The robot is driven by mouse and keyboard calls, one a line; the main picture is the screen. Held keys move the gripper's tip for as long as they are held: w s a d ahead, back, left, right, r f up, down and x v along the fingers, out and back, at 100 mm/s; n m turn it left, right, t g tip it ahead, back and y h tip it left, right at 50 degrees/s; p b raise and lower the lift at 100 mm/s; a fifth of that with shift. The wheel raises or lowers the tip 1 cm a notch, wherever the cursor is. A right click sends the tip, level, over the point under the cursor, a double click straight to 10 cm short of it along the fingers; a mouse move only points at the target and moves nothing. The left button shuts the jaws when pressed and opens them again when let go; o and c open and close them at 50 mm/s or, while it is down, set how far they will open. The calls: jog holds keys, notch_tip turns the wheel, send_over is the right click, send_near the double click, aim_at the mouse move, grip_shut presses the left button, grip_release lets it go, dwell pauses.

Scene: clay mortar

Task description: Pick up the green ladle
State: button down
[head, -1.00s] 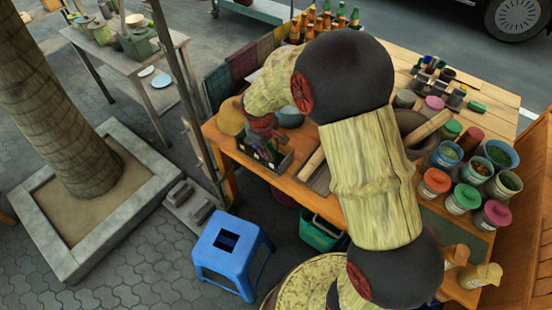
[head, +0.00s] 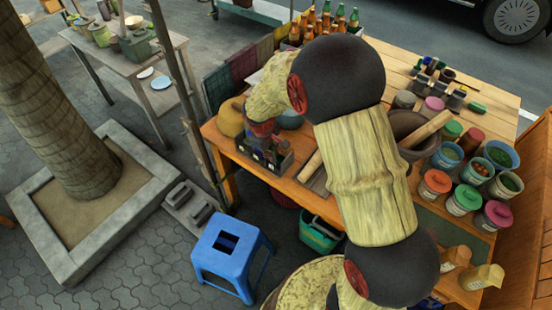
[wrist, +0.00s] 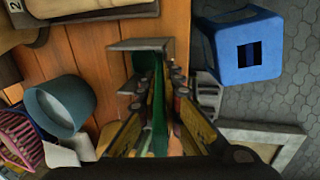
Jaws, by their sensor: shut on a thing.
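My gripper (wrist: 158,88) reaches down at a small grey utensil box (wrist: 138,46) near the table's edge. Its fingers are shut on a long green thing, which I take to be the green ladle (wrist: 157,118); it runs between them in the wrist view. The ladle's lower part is hidden in or behind the box, so I cannot tell whether it is clear of it. In the head view the gripper (head: 262,143) is dark and small over the box (head: 284,166), and the ladle cannot be made out there.
The wooden table (head: 228,150) also holds a stone mortar (head: 405,124) with a pestle, lidded paint pots (head: 434,184) and bottles (head: 340,20). A grey-blue bowl (wrist: 62,106) stands beside the box. A blue stool (head: 230,256) and a green bin (head: 318,236) stand on the paving.

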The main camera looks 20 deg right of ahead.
dwell(0.5)
jog(key=v, duration=0.3)
jog(key=d+p+v, duration=0.1)
jog(key=v, duration=0.2)
jog(key=w+d+p+v, duration=0.1)
jog(key=v, duration=0.2)
jog(key=shift+a+r, duration=0.15)
jog(key=shift+r, duration=0.5)
jog(key=c, duration=2.5)
grip_release()
jog(key=shift+c, duration=0.2)
jog(key=shift+f, duration=0.1)
grip_shut()
